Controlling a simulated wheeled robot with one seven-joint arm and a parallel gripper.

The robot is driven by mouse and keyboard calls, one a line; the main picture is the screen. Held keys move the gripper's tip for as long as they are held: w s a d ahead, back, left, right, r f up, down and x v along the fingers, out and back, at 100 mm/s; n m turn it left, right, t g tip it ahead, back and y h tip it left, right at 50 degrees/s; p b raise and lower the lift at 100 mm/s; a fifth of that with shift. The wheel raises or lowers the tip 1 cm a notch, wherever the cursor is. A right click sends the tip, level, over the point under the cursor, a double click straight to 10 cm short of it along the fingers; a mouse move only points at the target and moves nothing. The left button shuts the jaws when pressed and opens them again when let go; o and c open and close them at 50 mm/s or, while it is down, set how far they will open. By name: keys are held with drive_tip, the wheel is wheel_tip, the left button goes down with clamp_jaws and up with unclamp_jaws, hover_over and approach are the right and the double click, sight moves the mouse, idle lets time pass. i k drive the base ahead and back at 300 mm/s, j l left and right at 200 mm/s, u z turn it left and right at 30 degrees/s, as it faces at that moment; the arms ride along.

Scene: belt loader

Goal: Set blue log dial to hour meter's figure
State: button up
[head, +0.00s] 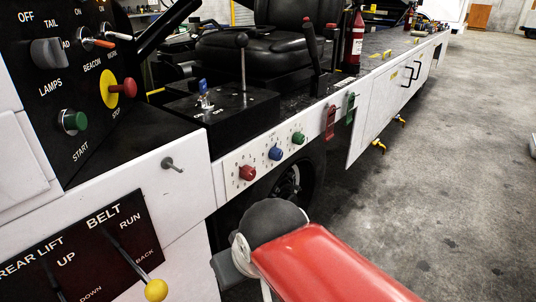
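The blue log dial (275,153) is a small round knob on a white panel on the loader's side, in the head view. It sits between a red dial (247,172) and a green dial (298,138), with small marks around each. The marks and the blue dial's pointer are too small to read. I cannot make out an hour meter or its figure. My red arm link with its dark rounded joint is below the dials, apart from them. No gripper fingers show.
A black control panel with a lamp knob (47,53), a red stop button (128,88) and a green start button (74,121) is at left. A belt lever (155,289) and a metal peg (173,164) stick out nearby. Concrete floor at right is clear.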

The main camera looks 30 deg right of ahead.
sight(276, 153)
drive_tip(key=l+u, duration=0.2)
drive_tip(key=u, duration=0.2)
drive_tip(key=i+l+u, duration=0.1)
drive_tip(key=l+u, duration=0.15)
drive_tip(key=u, duration=0.15)
drive_tip(key=l+u, duration=0.2)
drive_tip(key=u, duration=0.15)
